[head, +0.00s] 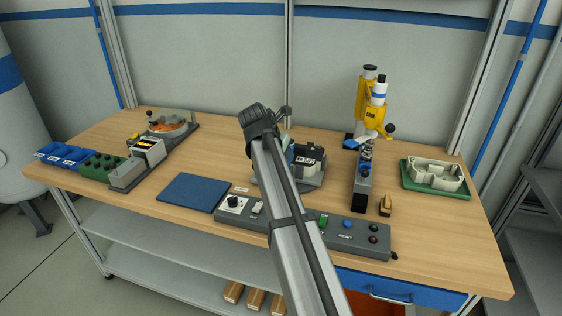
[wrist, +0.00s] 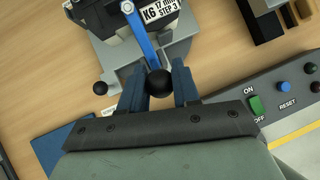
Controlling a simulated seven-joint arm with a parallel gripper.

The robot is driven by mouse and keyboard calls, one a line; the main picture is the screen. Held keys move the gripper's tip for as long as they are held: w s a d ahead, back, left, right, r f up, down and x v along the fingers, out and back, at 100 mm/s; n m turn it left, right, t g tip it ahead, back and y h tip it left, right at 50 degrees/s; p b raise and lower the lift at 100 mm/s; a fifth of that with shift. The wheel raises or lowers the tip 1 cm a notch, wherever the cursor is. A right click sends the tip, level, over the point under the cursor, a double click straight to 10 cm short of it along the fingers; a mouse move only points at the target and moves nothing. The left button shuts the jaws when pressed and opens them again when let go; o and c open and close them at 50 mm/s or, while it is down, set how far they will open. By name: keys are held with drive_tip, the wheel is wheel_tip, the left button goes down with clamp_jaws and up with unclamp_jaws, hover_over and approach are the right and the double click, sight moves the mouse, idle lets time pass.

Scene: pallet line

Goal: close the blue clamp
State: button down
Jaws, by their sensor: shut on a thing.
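The blue clamp's lever (wrist: 136,34) shows in the wrist view, running from the bolt at the top down to a black ball knob (wrist: 159,83). My gripper (wrist: 157,71) has one finger on each side of the knob and is shut on it. The clamp sits on a grey fixture (wrist: 140,72) that holds a dark block labelled K6, 17 mm, STEP 3. In the head view the fixture (head: 311,183) is partly behind my arm, and my fingers and the knob are hidden. I cannot tell how far the lever is swung.
A control panel (head: 345,231) with switches and buttons lies along the front edge, near my gripper. A blue mat (head: 193,193) is to the left. A yellow press (head: 371,108) stands to the right, with a green tray (head: 408,187) beyond it.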

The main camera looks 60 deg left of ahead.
drive_tip(key=w+a+g+h, duration=0.1)
drive_tip(key=w+a+r+g+h, duration=0.1)
drive_tip(key=shift+w+a+g+h, duration=0.25)
drive_tip(key=shift+a+g+h, duration=0.05)
drive_tip(key=shift+a, duration=0.05)
drive_tip(key=shift+w+a+g+h, duration=0.5)
drive_tip(key=shift+w+g+h, duration=0.1)
drive_tip(key=shift+g, duration=0.1)
drive_tip(key=shift+w+a+f+n+g+h, duration=0.2)
drive_tip(key=shift+w+a+n+g+h, duration=0.1)
drive_tip(key=shift+g+h, duration=0.25)
drive_tip(key=c, duration=0.9)
unclamp_jaws()
drive_tip(key=shift+o, duration=0.2)
wheel_tip(320, 180, up, 12)
drive_tip(key=s+a, duration=0.1)
drive_tip(key=a, duration=0.1)
drive_tip(key=shift+s+f, duration=0.15)
drive_tip(key=shift+s, duration=0.05)
